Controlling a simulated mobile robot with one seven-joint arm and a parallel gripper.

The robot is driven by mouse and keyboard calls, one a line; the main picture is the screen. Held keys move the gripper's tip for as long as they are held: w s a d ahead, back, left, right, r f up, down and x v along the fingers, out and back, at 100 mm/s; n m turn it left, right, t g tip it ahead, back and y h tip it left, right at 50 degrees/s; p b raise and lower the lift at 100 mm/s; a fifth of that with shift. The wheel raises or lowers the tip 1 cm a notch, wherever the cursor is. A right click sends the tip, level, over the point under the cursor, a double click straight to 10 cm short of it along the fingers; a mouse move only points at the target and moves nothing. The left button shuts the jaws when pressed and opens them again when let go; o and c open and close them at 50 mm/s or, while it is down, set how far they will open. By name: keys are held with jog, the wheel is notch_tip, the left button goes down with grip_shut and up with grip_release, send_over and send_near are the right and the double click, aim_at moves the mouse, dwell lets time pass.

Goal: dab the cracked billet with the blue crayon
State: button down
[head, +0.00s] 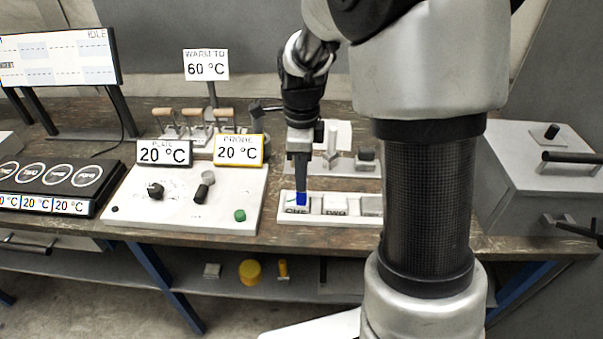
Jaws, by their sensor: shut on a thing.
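My gripper (301,188) points straight down over the white tray (340,221) near the front of the bench. It is shut on a small blue piece, the blue crayon (301,199), which shows just below the fingers. The crayon is at the left billet (296,209), labelled ONE; whether it touches cannot be told. A middle billet (335,208), labelled TWO, and a right billet (370,206) sit in the same tray. The right one is partly hidden by my arm. No crack can be made out on any billet at this size.
A white panel (225,188) with knobs and 20 °C displays lies left of the tray. Behind the tray is a grey rack (341,168) with small items. A black unit (50,187) lies far left, a grey box (540,170) right. A sign (206,64) reads 60 °C.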

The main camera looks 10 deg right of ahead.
jog(key=shift+r+p, duration=2.9)
jog(key=shift+r, duration=0.6)
